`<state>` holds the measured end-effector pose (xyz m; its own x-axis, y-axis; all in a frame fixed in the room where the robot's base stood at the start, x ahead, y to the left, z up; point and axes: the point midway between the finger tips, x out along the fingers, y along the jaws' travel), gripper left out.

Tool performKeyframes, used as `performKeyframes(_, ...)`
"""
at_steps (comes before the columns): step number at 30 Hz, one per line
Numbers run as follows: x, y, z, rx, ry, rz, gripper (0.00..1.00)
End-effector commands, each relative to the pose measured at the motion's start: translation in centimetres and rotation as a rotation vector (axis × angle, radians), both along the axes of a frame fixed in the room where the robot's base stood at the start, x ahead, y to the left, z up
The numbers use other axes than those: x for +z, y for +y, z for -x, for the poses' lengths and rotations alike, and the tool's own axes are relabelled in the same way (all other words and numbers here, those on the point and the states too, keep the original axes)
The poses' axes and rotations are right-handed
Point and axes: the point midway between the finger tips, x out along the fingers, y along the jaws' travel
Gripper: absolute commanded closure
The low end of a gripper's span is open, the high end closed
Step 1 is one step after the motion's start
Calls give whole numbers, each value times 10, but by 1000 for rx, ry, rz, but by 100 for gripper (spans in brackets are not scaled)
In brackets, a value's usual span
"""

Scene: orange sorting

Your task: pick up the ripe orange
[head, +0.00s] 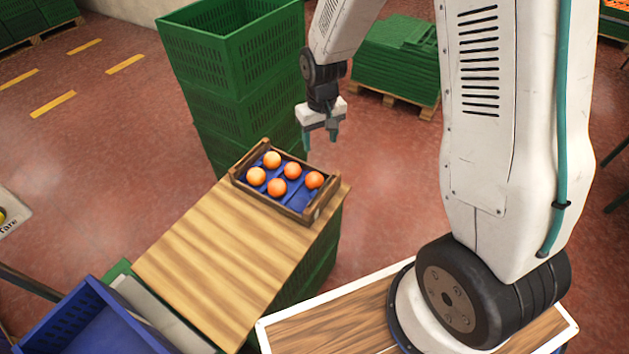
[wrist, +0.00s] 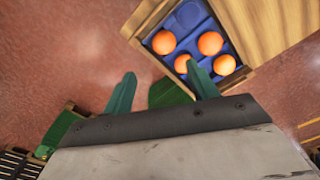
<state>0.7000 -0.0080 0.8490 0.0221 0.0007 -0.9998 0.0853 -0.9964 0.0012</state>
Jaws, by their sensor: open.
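Several oranges sit in a small wooden crate (head: 322,195) with a blue liner. The left ones, a back orange (head: 271,159) and a front-left orange (head: 256,176), look paler. The middle (head: 292,170), front (head: 277,187) and right (head: 314,180) oranges look deeper orange-red. I cannot tell for sure which is the ripe one. My gripper (head: 320,144) is open and empty, above and behind the crate, apart from the fruit. In the wrist view, its teal fingers (wrist: 161,74) show below part of the crate; one fingertip overlaps the view of an orange (wrist: 183,63).
The crate rests at the far end of a wooden board (head: 205,255) on green crates. A tall green crate stack (head: 205,90) stands behind it. A blue bin (head: 85,325) is at lower left. More green crates (head: 395,60) sit on a pallet behind my gripper. Most of the board is clear.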

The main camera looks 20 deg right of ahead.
Motion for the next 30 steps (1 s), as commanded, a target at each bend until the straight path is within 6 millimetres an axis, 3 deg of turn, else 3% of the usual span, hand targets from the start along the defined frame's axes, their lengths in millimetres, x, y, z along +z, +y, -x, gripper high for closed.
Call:
performKeyframes(1,-26,2,-5,4,14,0,42)
performKeyframes(3,-52,3,-11,9,18,1,42)
performKeyframes(7,-87,5,-17,15,22,1,42)
performKeyframes(30,-181,8,-21,18,22,1,42)
